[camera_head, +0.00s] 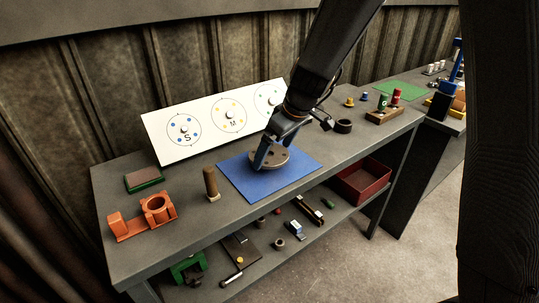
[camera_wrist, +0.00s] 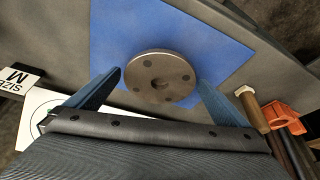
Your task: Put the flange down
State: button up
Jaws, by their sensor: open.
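The flange is a round grey-brown metal disc (camera_wrist: 161,78) with several holes. It lies flat on the blue mat (camera_wrist: 220,40), as far as the wrist view shows. In the head view the flange (camera_head: 271,156) sits near the middle of the blue mat (camera_head: 298,173), partly hidden by my gripper. My gripper (camera_wrist: 160,85) is open, with one blue finger on each side of the flange and a visible gap at both sides. In the head view my gripper (camera_head: 270,152) is low over the mat.
A white board (camera_head: 207,118) with bolt-circle patterns stands behind the mat. A wooden-handled tool (camera_head: 210,184) and an orange fixture (camera_head: 143,215) stand to the left. A black ring (camera_head: 343,126) lies to the right. A red bin (camera_head: 362,181) is on the lower shelf.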

aim_at(271, 156)
jog(key=shift+p+x, duration=0.3)
jog(key=shift+x, duration=1.25)
jog(key=shift+a, duration=0.1)
jog(key=c, duration=1.6)
jog(key=shift+r, duration=0.2)
jog(key=shift+c, duration=0.7)
